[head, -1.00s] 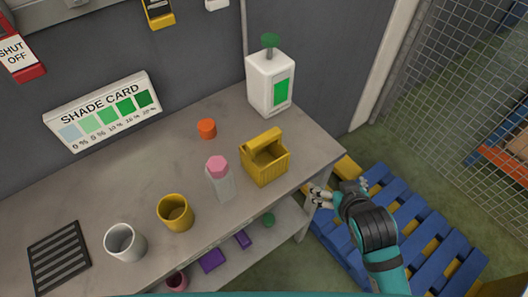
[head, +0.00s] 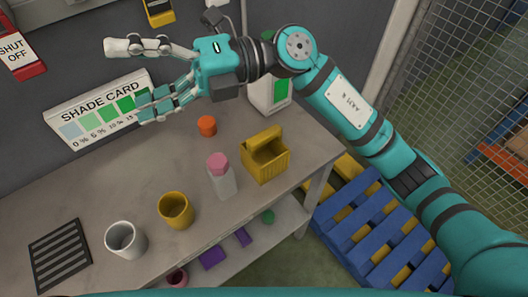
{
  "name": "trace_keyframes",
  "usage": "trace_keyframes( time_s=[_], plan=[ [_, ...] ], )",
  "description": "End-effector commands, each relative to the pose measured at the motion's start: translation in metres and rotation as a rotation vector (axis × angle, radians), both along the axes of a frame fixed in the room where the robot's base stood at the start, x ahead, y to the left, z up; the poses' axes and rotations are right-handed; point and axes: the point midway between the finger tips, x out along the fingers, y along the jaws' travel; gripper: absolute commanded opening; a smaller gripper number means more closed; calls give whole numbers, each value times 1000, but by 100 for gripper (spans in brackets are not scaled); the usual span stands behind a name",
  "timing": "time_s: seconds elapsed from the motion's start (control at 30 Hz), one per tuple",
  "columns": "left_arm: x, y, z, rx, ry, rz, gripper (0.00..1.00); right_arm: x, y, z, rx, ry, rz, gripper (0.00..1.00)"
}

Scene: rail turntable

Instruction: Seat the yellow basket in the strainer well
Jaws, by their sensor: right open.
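The yellow basket (head: 266,166), an open box with a raised handle bar, stands upright on the grey bench (head: 120,178) near its right end. My right gripper (head: 130,80) is open and empty, with its fingers spread toward the left. In the picture it lies up and left of the basket, in front of the shade card (head: 72,128), and it is clear of the basket. I cannot make out a strainer well. A dark slatted grate (head: 60,256) lies at the bench's left front. My left gripper is not in view.
A pink-capped bottle (head: 222,182), a yellow cup (head: 176,211) and a white cup (head: 125,240) stand left of the basket. An orange cap (head: 207,126) sits behind. My right arm partly hides a white jug (head: 262,100). Blue pallets (head: 375,230) lie on the floor at right.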

Motion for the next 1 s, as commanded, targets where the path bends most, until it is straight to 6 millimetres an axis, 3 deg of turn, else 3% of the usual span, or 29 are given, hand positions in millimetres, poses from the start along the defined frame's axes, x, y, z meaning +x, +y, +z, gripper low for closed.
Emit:
trace_keyframes(
  time_s=[0.07,0.1,0.2,0.3,0.4,0.5,0.63,1.0],
  plan=[
    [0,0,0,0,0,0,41,1,-3,-39,-302,-204,83,100],
    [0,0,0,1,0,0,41,8,-12,-58,-457,-287,106,100],
    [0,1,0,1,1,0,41,39,-52,-88,-832,-444,117,100],
    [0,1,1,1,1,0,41,71,-97,-93,-1142,-536,80,100],
    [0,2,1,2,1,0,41,94,-133,-85,-1362,-577,31,100],
    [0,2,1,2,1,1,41,105,-155,-77,-1484,-591,-4,100],
    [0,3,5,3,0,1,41,108,-164,-84,-1532,-592,-15,100],
    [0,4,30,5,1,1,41,107,-163,-161,-1528,-589,-11,100]
  ],
)
